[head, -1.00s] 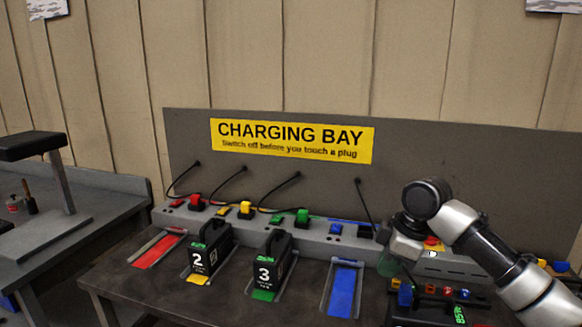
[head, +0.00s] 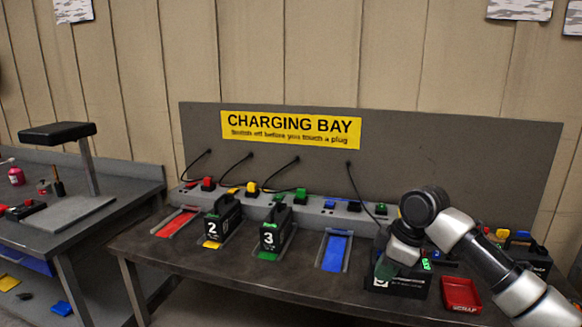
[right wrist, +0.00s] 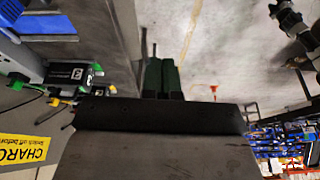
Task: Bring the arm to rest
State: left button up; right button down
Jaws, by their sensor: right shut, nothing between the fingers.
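My right arm comes in from the right in the head view, in front of the right end of the charging bench. My right gripper (head: 386,268) hangs low at its end, fingers pointing down, in front of a black box (head: 408,289). In the right wrist view its two dark green fingers (right wrist: 162,78) lie together with nothing between them. My left gripper is in neither view.
The charging bench (head: 190,262) carries black battery 2 (head: 222,220), battery 3 (head: 275,234), a red pad (head: 177,223) and a bare blue pad (head: 337,253). A red tray (head: 461,294) lies right of my gripper. Another workbench (head: 100,218) stands at left.

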notch_tip(320, 180, down, 30)
jog(key=w+d+r+m+t, duration=0.1)
jog(key=d+m+t, duration=0.1)
jog(key=m, duration=0.5)
jog(key=s+d+f+m+h, duration=0.15)
jog(key=s+f, duration=0.35)
jog(key=f, duration=0.6)
jog(key=s+d+f+m+h, duration=0.1)
jog(key=s+f, duration=0.6)
jog(key=s, duration=0.3)
jog(key=s+f+m+g, duration=0.1)
jog(key=s+f, duration=0.7)
jog(key=s, duration=0.3)
jog(key=s+d+f+m+h, duration=0.1)
jog(key=s+f, duration=0.6)
jog(key=s, duration=0.3)
jog(key=s+a+f+g, duration=0.1)
jog(key=s+f, duration=0.1)
jog(key=s, duration=1.4)
jog(key=shift+f, duration=0.3)
